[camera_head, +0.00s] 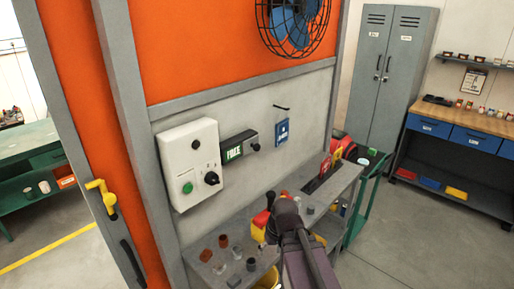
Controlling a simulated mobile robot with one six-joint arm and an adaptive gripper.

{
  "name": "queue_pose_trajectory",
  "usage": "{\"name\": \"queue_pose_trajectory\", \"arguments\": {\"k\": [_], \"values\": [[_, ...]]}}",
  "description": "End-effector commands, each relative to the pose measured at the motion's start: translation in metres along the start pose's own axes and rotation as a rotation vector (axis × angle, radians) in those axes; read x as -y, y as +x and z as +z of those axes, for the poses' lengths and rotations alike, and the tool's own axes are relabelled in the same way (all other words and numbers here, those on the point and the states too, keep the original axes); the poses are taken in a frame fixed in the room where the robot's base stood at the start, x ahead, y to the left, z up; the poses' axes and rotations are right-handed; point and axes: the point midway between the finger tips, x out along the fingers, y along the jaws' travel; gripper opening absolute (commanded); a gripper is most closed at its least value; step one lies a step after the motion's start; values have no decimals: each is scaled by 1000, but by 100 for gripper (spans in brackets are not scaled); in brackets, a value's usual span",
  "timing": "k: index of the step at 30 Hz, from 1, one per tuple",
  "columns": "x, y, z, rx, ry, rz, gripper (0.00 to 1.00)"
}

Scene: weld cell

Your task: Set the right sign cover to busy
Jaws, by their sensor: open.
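The sign (232,150) is mounted on the white wall panel and shows FREE in white letters on green. A dark cover (247,139) with a round black knob (256,146) sits at the sign's right end, leaving the green face exposed. I see only this one sign. My gripper (283,204) is at the end of my dark arm, low in front of the shelf, below and to the right of the sign. It is open and apart from the knob. Its fingertips are hard to make out against the things behind it.
A white control box (190,163) with a green button and black knob is left of the sign. A blue tag (282,132) hangs to the right. A grey shelf (215,272) below holds several small parts. A yellow handle (101,190) is on the left orange door.

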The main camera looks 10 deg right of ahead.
Motion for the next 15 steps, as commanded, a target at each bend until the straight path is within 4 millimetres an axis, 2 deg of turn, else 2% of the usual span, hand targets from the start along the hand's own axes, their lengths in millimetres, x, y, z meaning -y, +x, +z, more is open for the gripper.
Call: {"name": "queue_pose_trajectory", "arguments": {"k": [8,15], "values": [[11,-33,-52,-271,-219,-259,77],[5,-84,-100,-609,-377,-391,77]]}}
